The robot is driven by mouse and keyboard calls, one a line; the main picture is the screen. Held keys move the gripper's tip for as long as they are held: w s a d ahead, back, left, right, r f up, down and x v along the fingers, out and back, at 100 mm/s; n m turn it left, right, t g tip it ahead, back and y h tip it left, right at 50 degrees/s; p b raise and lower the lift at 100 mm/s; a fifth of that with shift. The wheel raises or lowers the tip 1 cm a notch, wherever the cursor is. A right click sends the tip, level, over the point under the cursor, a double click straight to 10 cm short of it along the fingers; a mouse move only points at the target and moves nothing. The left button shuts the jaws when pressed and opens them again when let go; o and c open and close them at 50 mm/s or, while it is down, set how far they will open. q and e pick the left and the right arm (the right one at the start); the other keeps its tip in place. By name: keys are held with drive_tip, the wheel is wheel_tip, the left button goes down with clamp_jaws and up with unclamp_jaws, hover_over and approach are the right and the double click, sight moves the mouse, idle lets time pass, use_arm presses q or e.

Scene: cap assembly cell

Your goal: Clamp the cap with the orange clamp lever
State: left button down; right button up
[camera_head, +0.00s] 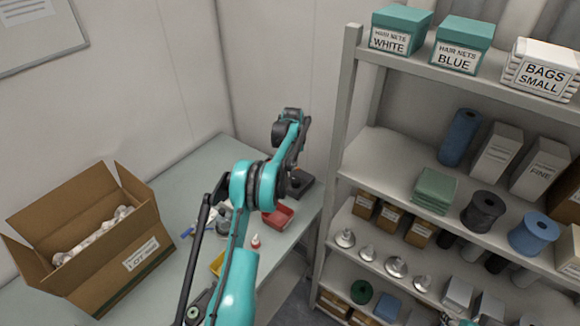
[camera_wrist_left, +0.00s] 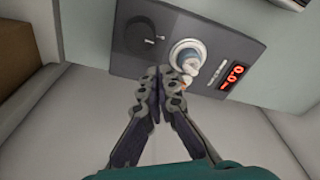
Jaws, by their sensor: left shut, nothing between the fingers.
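The dark grey device (camera_wrist_left: 218,53) fills the top of the left wrist view, with a black knob, a red lit display (camera_wrist_left: 234,76) and a round white-and-grey part, which looks like the cap (camera_wrist_left: 187,55) in its seat. A small orange patch, perhaps the orange clamp lever (camera_wrist_left: 184,87), shows beside the fingertips, mostly hidden. My left gripper (camera_wrist_left: 163,74) is shut and empty, its fingertips close beside the cap. I cannot tell whether they touch the lever. In the head view only the device's dark base (camera_head: 299,185) shows behind my left arm.
An open cardboard box (camera_head: 125,262) stands on the left of the table (camera_head: 190,165). A red tray (camera_head: 278,216), a small red-capped bottle (camera_head: 256,241) and a yellow bin (camera_head: 217,263) lie around my arm. A loaded shelf rack (camera_head: 345,165) stands close on the right.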

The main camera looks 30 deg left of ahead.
use_arm(q)
drive_tip(key=shift+f+b, duration=1.5)
drive_tip(key=shift+f, duration=0.75)
drive_tip(key=shift+w+d, duration=0.1)
drive_tip(key=shift+w+d, duration=0.2)
drive_tip(key=shift+w, duration=0.2)
drive_tip(key=shift+w+d, duration=0.2)
drive_tip(key=shift+w, duration=0.35)
